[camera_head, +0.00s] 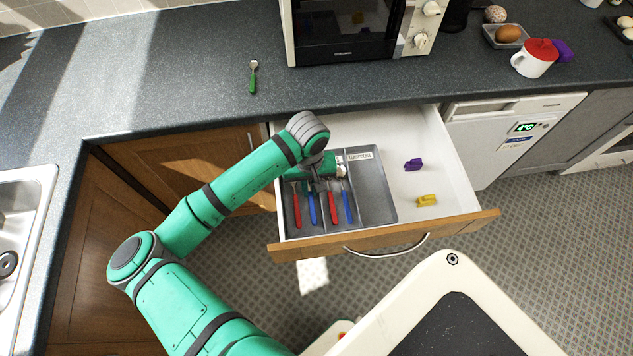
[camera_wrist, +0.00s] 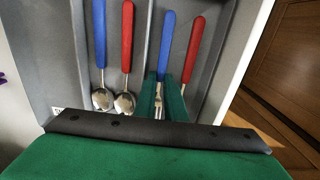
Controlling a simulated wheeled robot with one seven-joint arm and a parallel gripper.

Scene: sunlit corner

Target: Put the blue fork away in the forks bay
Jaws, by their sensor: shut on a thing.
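The blue fork (camera_wrist: 167,45) is in the left bay of the grey cutlery tray (camera_head: 378,205), beside a red fork (camera_wrist: 193,48); the blue fork also shows in the head view (camera_head: 312,210). My gripper (camera_wrist: 166,100) is down at the tray with its green fingers shut on the fork's neck, tines toward the wrist. Whether the fork touches the bay floor is unclear. The bay beside it holds a blue spoon (camera_wrist: 100,40) and a red spoon (camera_wrist: 127,40). The forks bay's label is hidden by my arm in the head view.
The tray sits in an open drawer (camera_head: 425,180) with a purple piece (camera_head: 413,165) and a yellow piece (camera_head: 426,200). The tray's right bay is empty. A green utensil (camera_head: 253,78) lies on the counter beside the microwave (camera_head: 345,35).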

